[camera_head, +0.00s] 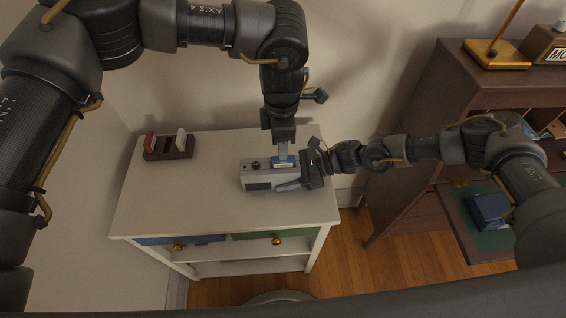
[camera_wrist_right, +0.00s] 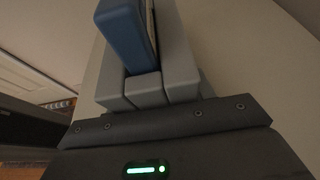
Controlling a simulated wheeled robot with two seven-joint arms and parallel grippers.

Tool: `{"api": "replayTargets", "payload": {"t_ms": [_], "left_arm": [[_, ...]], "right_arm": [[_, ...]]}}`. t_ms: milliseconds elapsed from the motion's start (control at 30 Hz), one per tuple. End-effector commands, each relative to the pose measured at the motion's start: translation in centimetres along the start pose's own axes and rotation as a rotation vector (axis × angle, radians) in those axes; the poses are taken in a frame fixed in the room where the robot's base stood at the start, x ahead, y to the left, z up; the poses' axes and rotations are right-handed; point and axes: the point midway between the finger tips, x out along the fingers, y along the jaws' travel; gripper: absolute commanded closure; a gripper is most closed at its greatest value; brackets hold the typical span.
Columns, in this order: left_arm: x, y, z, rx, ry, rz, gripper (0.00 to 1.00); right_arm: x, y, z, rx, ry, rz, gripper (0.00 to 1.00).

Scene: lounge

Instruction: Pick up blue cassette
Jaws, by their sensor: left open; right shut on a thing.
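The blue cassette (camera_head: 284,162) is at the top right of a grey cassette player (camera_head: 258,180) on the white cabinet. In the right wrist view the blue cassette (camera_wrist_right: 125,30) stands between the grey fingers of my right gripper (camera_wrist_right: 150,70), which is shut on it. In the head view my right gripper (camera_head: 296,172) comes in from the right, close beside the player, and partly hides it. My left gripper (camera_head: 283,152) points down just above the blue cassette, open. Whether its fingertips touch the cassette cannot be told.
A dark rack (camera_head: 168,150) with a red and a white cassette stands at the back left of the white cabinet (camera_head: 170,205). The cabinet top's front left is clear. A brown desk (camera_head: 420,140) stands at the right, with a dark blue box (camera_head: 488,208) on its green surface.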

Motion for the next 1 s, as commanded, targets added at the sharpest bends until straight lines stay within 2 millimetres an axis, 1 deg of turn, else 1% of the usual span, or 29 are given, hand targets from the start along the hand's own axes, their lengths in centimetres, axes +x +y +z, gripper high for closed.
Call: {"api": "replayTargets", "payload": {"t_ms": [133, 233, 500, 600, 767, 1000], "left_arm": [[0.2, 0.0, 0.0, 0.0, 0.0, 0.0, 0.59], [1.0, 0.0, 0.1, 0.0, 0.0, -0.001, 0.59], [4.8, 0.0, 0.3, 0.0, 0.001, -0.001, 0.59], [5.2, 0.1, 0.2, 0.0, 0.0, 0.0, 0.59], [5.2, 0.1, 0.2, 0.0, 0.0, 0.0, 0.59], [5.2, 0.1, 0.2, 0.0, 0.0, 0.0, 0.91]], "right_arm": [[0.0, -0.1, 0.0, 0.0, -0.001, -0.001, 0.86], [0.0, -0.1, 0.0, 0.0, -0.001, -0.001, 0.86], [0.0, -0.1, 0.1, 0.0, -0.001, -0.001, 0.86], [0.0, -0.1, 0.1, -0.001, -0.001, -0.002, 0.86], [0.0, -0.1, 0.0, -0.001, 0.0, -0.002, 0.86], [0.0, -0.1, 0.0, -0.001, 0.0, -0.002, 0.86]]}}
